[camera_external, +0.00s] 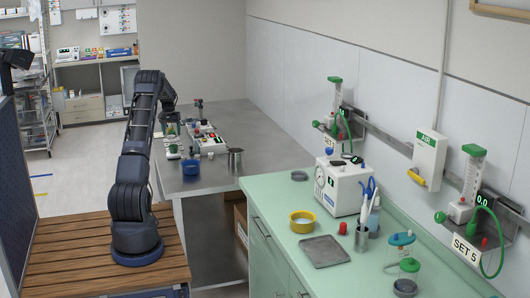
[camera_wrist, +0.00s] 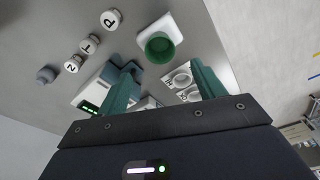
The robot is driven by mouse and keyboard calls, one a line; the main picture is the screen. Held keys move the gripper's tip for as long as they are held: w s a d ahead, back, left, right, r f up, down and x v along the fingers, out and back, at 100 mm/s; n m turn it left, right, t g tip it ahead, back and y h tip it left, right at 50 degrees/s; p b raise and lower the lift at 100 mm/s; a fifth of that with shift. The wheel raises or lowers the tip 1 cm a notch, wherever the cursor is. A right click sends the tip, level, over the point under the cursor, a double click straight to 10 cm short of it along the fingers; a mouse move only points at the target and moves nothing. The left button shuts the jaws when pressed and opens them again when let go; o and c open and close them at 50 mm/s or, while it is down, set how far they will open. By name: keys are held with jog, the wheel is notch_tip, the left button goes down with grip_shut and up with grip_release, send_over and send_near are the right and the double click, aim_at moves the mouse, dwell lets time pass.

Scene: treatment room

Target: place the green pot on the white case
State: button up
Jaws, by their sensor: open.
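The green pot (camera_wrist: 160,48) is a small round cup with an open top in the wrist view. It appears to stand on a flat white square piece with rounded corners, which looks like the white case (camera_wrist: 172,24). In the external view the pot (camera_external: 174,148) is tiny, at the near left of the steel table. My gripper (camera_wrist: 163,66) has its two teal fingers spread wide, with the pot beyond the gap between their tips. Nothing is held. In the external view my gripper (camera_external: 172,124) hangs above the pot, partly hidden by my arm.
A blue pot (camera_external: 190,168) and a metal cup (camera_external: 235,160) stand nearby on the steel table (camera_external: 245,130). Several white lettered knobs (camera_wrist: 111,19) and a device with a green display (camera_wrist: 91,107) lie left in the wrist view. A white panel with rings (camera_wrist: 182,78) is close to the right finger.

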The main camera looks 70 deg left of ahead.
jog(key=shift+d+r, duration=0.1)
jog(key=shift+r, duration=1.1)
